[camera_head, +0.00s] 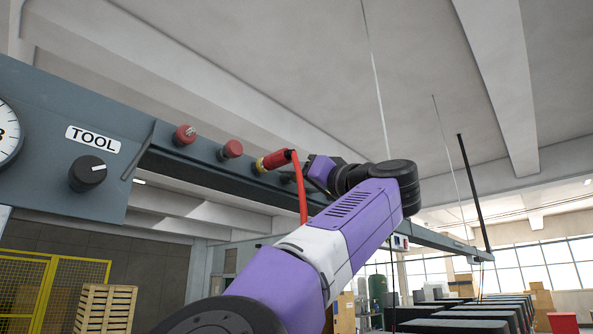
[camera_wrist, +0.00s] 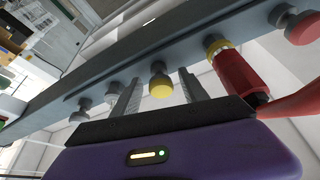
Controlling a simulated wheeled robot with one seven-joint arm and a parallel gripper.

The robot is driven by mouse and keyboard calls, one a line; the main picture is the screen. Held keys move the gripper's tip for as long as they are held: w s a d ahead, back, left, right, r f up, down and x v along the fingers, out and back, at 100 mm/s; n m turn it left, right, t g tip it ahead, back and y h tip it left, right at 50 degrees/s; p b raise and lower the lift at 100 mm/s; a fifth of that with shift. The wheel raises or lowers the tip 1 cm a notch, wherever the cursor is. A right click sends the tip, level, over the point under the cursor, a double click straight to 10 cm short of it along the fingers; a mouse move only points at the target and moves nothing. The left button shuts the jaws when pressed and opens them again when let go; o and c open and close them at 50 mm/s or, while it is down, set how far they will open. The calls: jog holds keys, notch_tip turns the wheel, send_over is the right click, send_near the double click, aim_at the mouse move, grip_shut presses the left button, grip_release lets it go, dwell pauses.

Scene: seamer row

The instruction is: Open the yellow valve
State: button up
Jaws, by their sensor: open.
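The yellow valve (camera_wrist: 160,86) is a small round yellow knob on a grey stem under the grey rail, seen in the wrist view. My gripper (camera_wrist: 158,77) is open, with one grey finger on each side of the yellow valve. A gap shows between the knob and each finger, so I see no contact. In the head view my gripper (camera_head: 318,170) is at the rail, partly behind my arm, and the yellow valve cannot be made out there.
A red hose connector with a yellow collar (camera_head: 274,160) sits close beside my gripper, its red hose (camera_head: 301,190) hanging down. Red knobs (camera_head: 231,149) are farther left on the rail (camera_head: 205,170). Grey fittings (camera_wrist: 94,104) line the other side in the wrist view.

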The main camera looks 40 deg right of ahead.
jog(key=shift+w+r, duration=0.1)
jog(key=shift+w, duration=0.1)
grip_shut()
dwell(1.4)
